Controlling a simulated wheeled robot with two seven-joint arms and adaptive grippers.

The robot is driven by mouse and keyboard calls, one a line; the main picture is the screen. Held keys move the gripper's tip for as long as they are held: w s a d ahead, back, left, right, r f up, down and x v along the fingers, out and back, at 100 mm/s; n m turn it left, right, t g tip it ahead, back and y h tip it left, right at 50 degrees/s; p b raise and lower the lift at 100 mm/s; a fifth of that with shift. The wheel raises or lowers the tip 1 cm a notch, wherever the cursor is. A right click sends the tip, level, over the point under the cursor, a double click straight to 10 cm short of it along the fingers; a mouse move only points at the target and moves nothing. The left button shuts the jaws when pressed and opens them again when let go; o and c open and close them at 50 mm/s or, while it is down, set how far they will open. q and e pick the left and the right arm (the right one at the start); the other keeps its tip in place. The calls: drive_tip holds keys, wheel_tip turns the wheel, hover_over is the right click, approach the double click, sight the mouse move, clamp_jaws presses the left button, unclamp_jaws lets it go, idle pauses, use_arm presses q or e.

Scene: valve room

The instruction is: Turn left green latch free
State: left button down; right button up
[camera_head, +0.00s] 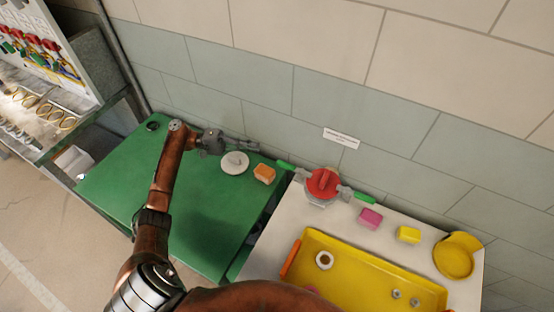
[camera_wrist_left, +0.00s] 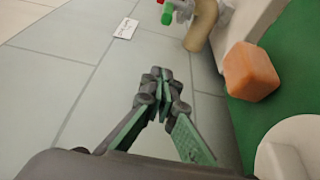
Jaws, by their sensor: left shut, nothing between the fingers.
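A red valve (camera_head: 322,184) sits on a grey fitting at the back left of the white table. The left green latch (camera_head: 286,165) sticks out from its left side toward the green table. A right green latch (camera_head: 364,196) is on its other side. In the left wrist view, the left green latch's tip (camera_wrist_left: 167,18) shows at the top. My left gripper (camera_head: 256,146) is over the back of the green table, left of the latch and apart from it. Its fingers (camera_wrist_left: 160,80) are shut and empty. My right gripper is not in view.
A white round object (camera_head: 235,162) and an orange block (camera_head: 264,173) are on the green table (camera_head: 200,220), below my gripper. A pink block (camera_head: 370,218), yellow block (camera_head: 408,234) and yellow tray (camera_head: 375,265) are on the white table. The tiled wall (camera_head: 330,95) is close behind.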

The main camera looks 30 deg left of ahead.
use_arm(q)
drive_tip(key=shift+r, duration=0.1)
drive_tip(key=d, duration=0.9)
drive_tip(key=shift+w+d, duration=0.15)
drive_tip(key=shift+w, duration=0.2)
drive_tip(key=shift+s+d, duration=0.1)
drive_tip(key=shift+s, duration=0.35)
drive_tip(key=shift+p, duration=0.35)
